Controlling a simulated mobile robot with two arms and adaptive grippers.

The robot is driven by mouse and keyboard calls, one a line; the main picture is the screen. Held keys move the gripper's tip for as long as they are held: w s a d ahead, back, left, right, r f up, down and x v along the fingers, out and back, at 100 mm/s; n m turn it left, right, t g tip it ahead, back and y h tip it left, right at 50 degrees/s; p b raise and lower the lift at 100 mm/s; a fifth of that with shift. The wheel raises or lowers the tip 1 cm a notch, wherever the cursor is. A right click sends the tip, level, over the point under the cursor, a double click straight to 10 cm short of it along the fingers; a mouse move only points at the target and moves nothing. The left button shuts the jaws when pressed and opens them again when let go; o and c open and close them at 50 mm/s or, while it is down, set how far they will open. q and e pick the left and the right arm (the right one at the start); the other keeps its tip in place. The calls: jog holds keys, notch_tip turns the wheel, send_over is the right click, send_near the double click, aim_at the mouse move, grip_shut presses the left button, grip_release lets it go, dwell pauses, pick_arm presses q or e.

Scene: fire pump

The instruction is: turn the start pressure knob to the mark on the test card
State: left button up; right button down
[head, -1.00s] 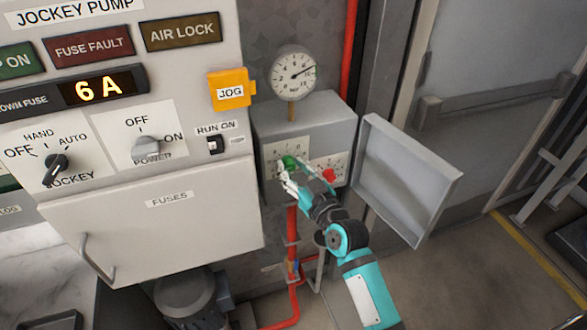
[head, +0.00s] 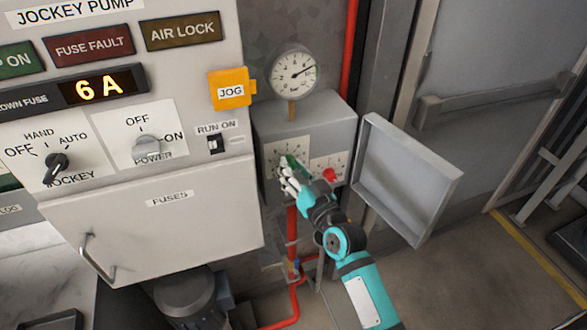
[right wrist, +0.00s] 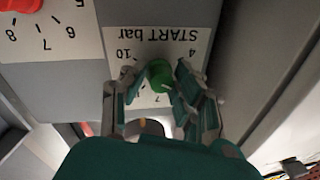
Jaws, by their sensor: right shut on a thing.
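The green start pressure knob (right wrist: 159,73) sits on a white dial plate (right wrist: 150,45) marked "START bar", which appears upside down in the right wrist view. The numbers 4, 7 and 10 are readable around it. A short pale line shows at the knob's edge. My right gripper (right wrist: 158,88) has its fingers on both sides of the knob and is shut on it. In the head view my right gripper (head: 288,178) covers most of the knob, so its setting is hidden there. No test card can be made out. My left gripper is out of view.
A red knob (head: 330,175) with its own scale is just right of the green one. The grey box's open door (head: 408,185) stands to the right of my arm. A pressure gauge (head: 294,72) is above the box. The jockey pump panel (head: 215,185) is close on the left.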

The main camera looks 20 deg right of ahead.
jog(key=shift+m, duration=2.1)
jog(key=shift+t+h, duration=0.3)
jog(key=c, duration=1)
grip_release()
jog(key=s+d+f, duration=0.1)
jog(key=s, duration=1)
jog(key=shift+s+d, duration=0.35)
jog(key=shift+s, duration=0.05)
jog(key=shift+f, duration=0.15)
